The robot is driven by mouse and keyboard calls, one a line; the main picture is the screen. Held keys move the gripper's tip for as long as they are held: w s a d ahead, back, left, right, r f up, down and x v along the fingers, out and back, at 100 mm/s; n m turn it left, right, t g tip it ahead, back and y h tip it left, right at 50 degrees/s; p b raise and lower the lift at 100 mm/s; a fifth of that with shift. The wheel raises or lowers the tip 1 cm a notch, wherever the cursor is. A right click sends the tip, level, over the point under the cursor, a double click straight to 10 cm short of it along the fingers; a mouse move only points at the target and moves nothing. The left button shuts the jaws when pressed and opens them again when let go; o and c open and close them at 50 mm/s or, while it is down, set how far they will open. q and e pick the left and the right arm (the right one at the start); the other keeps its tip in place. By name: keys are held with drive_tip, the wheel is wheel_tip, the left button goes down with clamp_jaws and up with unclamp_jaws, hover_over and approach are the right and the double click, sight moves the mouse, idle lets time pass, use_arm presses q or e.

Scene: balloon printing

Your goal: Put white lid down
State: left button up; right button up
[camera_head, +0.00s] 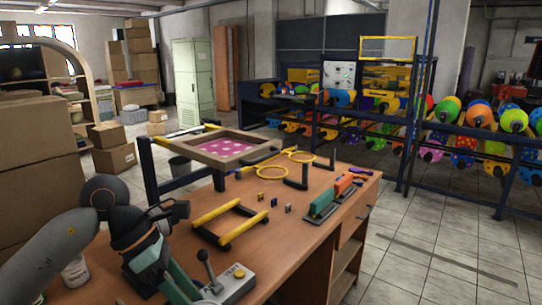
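My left arm comes in from the lower left, and its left gripper (160,262) is over the near left part of the wooden table. Its dark wrist faces the camera, and I cannot make out the fingertips or whether they hold anything. A white container with dark lettering (75,272) stands at the near left, partly covered by my arm. I cannot clearly make out a white lid. My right gripper is not in view.
A grey control box with a lever (235,284) sits at the table's front. Yellow rails (222,228), a framed screen with a pink panel (224,148), yellow rings (272,171) and a green block (321,204) are on or above the table.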

use_arm(q)
drive_tip(key=s+a+f+m+g+y, duration=0.2)
drive_tip(key=s+a+f+m+y, duration=0.1)
drive_tip(key=m, duration=0.8)
drive_tip(key=s+a+f+m+g+y, duration=0.2)
drive_tip(key=a+f+m+y, duration=0.3)
drive_tip(key=m, duration=0.6)
drive_tip(key=shift+s+a+f+m+g+y, duration=0.25)
drive_tip(key=shift+s+f+y, duration=0.25)
drive_tip(key=shift+f+y, duration=0.25)
drive_tip(key=shift+d+m, duration=0.25)
drive_tip(key=shift+d, duration=0.7)
drive_tip(key=shift+s+a+f, duration=0.1)
drive_tip(key=shift+a+f, duration=0.05)
drive_tip(key=shift+f, duration=0.05)
